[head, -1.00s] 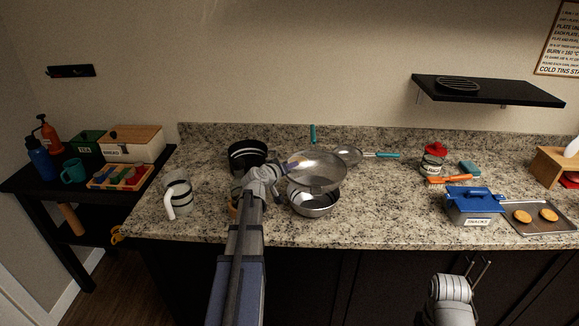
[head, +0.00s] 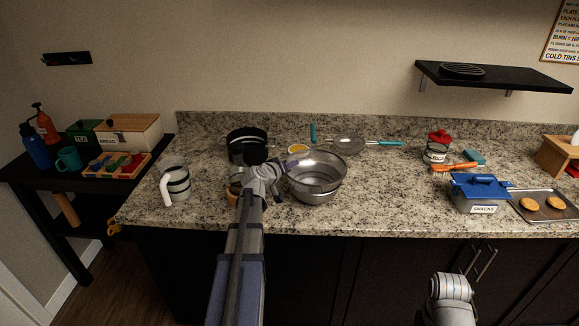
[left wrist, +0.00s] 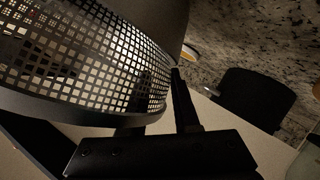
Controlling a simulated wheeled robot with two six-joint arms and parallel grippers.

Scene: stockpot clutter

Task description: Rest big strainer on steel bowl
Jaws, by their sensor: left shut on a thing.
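The big strainer (head: 318,161), a wide silvery perforated bowl, sits over the steel bowl (head: 316,195) in the head view. I cannot tell whether the two touch. My left gripper (head: 281,169) is shut on the strainer's left side. In the left wrist view the strainer's perforated wall (left wrist: 90,60) fills the upper left, close to the gripper. The steel bowl is not clear in that view. My right arm's grey end shows at the bottom right, but its fingers are not visible.
A small strainer (head: 348,145) with a teal handle lies behind. A blue-lidded snacks box (head: 480,192) stands right. The counter between bowl and box is clear.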

